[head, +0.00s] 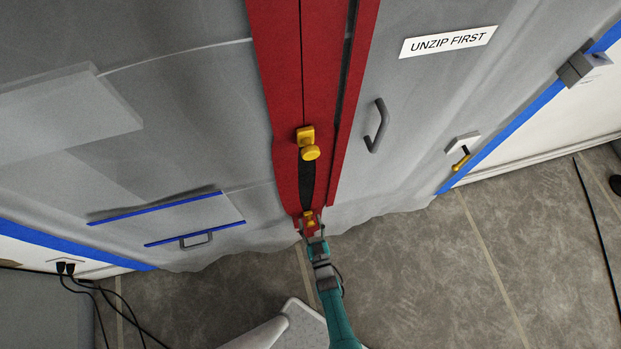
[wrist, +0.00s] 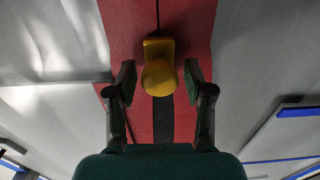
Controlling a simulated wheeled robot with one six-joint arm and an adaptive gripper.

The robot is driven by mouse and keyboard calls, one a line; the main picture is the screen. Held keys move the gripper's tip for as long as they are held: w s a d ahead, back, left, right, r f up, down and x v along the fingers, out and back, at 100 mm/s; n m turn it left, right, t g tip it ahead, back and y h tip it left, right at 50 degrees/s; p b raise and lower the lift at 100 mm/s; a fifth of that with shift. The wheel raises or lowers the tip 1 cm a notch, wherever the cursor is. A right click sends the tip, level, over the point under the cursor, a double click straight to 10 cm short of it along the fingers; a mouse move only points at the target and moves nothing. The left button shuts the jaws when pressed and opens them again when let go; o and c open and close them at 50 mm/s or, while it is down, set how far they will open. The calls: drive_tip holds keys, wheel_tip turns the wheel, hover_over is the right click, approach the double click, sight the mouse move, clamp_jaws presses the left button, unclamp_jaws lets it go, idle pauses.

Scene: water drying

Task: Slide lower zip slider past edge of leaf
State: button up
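The lower zip slider (head: 309,217) is yellow and sits near the bottom of the red zip strip (head: 275,60). In the wrist view the yellow slider with its round knob (wrist: 160,76) stands between my fingers. My gripper (head: 310,228) is open at the lower slider, also in the wrist view (wrist: 157,82). A small gap shows on each side of the knob, so neither finger appears to touch it. The upper zip slider (head: 307,143) is yellow and higher on the strip. A dark gap (head: 307,180) lies between the two sliders. My gripper partly covers the lower slider in the head view.
The grey sheet (head: 215,110) hangs on both sides, its wavy edge near the floor (head: 420,270). A grey handle (head: 377,125) and an "UNZIP FIRST" sign (head: 448,41) are on the right. A blue-edged flap (head: 170,218) is on the left. Black cables (head: 110,300) lie lower left.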

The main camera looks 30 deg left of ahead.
drive_tip(key=shift+s+d, duration=0.1)
drive_tip(key=v, duration=1.1)
drive_tip(key=shift+s+d, duration=0.3)
idle(0.4)
